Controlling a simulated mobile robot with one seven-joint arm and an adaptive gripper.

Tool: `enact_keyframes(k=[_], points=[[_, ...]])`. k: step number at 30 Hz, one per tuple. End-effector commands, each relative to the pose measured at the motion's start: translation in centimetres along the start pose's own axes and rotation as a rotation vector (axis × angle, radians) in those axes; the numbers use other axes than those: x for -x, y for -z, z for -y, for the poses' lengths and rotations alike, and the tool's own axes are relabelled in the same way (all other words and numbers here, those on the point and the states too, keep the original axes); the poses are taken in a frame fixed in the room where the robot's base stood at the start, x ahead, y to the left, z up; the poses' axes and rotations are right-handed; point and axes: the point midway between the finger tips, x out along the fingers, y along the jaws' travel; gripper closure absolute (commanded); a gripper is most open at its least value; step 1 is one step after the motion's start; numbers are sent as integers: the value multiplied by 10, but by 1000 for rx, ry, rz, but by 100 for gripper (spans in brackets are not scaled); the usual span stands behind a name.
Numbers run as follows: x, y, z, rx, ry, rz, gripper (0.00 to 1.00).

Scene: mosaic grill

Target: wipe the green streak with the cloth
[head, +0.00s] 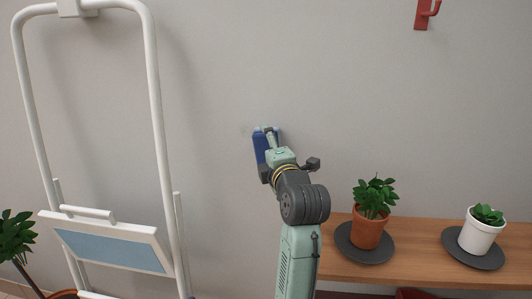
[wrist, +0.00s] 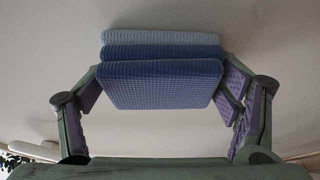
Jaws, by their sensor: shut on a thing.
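The cloth (head: 259,147) is blue and folded, held up against or close to the grey wall; contact cannot be told. In the wrist view the cloth (wrist: 160,85) shows as a thick stack with a paler blue back layer. My gripper (head: 268,133) is shut on it, with one purple-padded finger at each side in the wrist view (wrist: 162,88). A faint greyish smudge (head: 244,130) shows on the wall just left of the cloth. I see no clearly green streak; the cloth and gripper cover part of the wall there.
A white tubular frame (head: 153,80) with a blue-panelled tray (head: 110,250) stands at left. A wooden shelf (head: 430,262) at lower right bears a terracotta pot (head: 368,233) and a white pot (head: 478,236). A red hook (head: 424,14) is at upper right. The wall between is clear.

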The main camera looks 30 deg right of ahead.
Motion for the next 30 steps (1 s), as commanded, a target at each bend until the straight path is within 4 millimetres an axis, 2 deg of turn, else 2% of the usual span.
enact_keyframes(k=[1, 6, 11, 21, 30], points=[[0, -1, -8, 0, 0, 0, 40], [-1, -2, -18, 0, 1, 0, 40], [-3, 1, -18, 0, 0, -1, 40], [-12, 28, -21, 1, -1, -3, 40], [-17, 39, -22, 1, -1, -2, 40]])
